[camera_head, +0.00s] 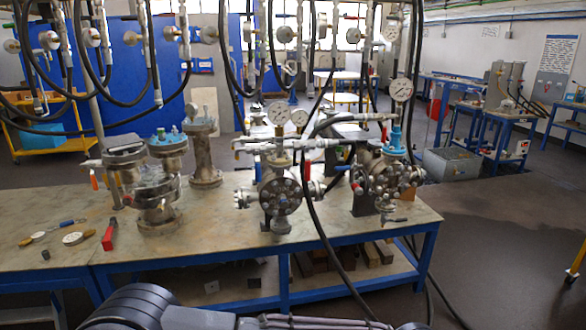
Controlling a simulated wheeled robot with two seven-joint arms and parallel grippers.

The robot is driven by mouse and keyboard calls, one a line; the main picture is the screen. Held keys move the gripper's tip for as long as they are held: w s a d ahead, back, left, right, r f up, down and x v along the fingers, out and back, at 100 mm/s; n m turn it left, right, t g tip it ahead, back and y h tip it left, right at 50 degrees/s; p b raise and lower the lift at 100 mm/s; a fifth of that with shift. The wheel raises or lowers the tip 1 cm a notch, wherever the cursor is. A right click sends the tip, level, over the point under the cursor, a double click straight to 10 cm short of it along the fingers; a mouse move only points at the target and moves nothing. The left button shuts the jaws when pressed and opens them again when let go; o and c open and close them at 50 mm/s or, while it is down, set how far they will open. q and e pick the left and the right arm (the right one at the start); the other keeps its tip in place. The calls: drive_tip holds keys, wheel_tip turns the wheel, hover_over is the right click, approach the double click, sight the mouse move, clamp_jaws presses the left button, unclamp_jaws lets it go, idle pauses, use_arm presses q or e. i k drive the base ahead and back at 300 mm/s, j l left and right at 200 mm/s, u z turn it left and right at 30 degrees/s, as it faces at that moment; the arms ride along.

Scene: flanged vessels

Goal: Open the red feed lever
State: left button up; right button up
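A red lever (307,170) hangs below the pipework of the middle flanged vessel (281,196) on the bench. Another small red lever (383,134) sits on the pipe at the right vessel (372,182). An orange-red lever (94,180) hangs at the left of the left vessel (157,190). I cannot tell which of these is the feed lever. Neither of my grippers shows. Part of my own arm crosses the bottom edge, well in front of the bench and apart from the vessels.
The blue-framed bench (230,236) carries the vessels. A red-handled tool (108,235) and small discs (73,238) lie at its left. A black hose (322,235) runs down over its front edge. Open floor (490,250) lies to the right.

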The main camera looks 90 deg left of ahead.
sight(308, 164)
drive_tip(key=u, duration=2.6)
drive_tip(key=i+u, duration=0.1)
drive_tip(key=u, duration=0.15)
drive_tip(key=i+l+u, duration=0.1)
drive_tip(key=i+l, duration=0.35)
drive_tip(key=i+l+u, duration=0.15)
drive_tip(key=i+l, duration=0.3)
drive_tip(key=i+l+u, duration=0.1)
drive_tip(key=i+l, duration=0.35)
drive_tip(key=i+l+u, duration=0.1)
drive_tip(key=i+l, duration=0.3)
drive_tip(key=l, duration=0.3)
